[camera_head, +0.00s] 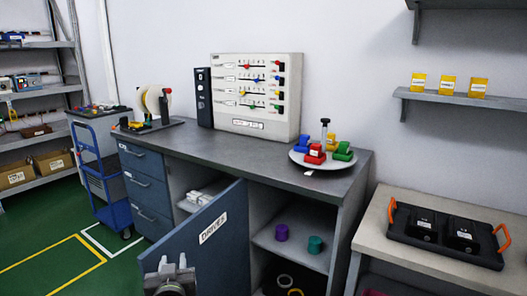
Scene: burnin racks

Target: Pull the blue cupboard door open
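The blue cupboard door (208,250), labelled DRIVES, stands swung out from the grey workbench at an angle. Its outer face shows, and its near end reaches toward the lower left of the head view. Above its top edge I see part of the cupboard inside, with white items (199,198). My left gripper (172,264) is at the bottom edge of the view, in front of the door's near lower part. Its fingers point toward the door. The door's handle is hidden or out of frame, so I cannot tell whether the fingers hold it. My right gripper is not in view.
The open shelf right of the door holds purple (281,232) and teal (315,244) pieces. A blue cart (110,205) stands left of the drawers. A side table with a black tray (447,236) stands at right. Green floor (45,240) at left is clear.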

